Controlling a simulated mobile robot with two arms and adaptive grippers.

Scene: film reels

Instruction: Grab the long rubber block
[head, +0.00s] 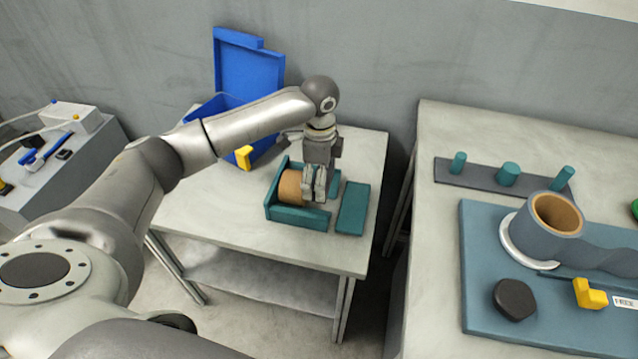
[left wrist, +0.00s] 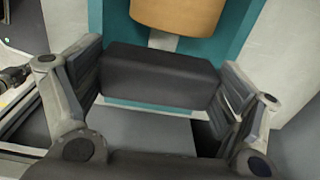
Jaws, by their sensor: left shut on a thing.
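The long rubber block (left wrist: 160,75) is a dark grey bar in the left wrist view, lying crosswise between my left fingers. My left gripper (head: 314,192) reaches down over the teal holder (head: 298,218) on the small table. In the left wrist view, the left gripper (left wrist: 160,88) is shut on the block, with a finger pad at each end. The block sits beside a tan roll (left wrist: 178,14) in the holder. In the head view the gripper hides the block. My right gripper is not in view.
A teal plate (head: 353,208) lies right of the holder. An open blue box (head: 248,68) and a yellow piece (head: 244,158) are behind it. The right table holds a grey tube (head: 540,233), a black knob (head: 514,299) and a pegged rack (head: 485,178).

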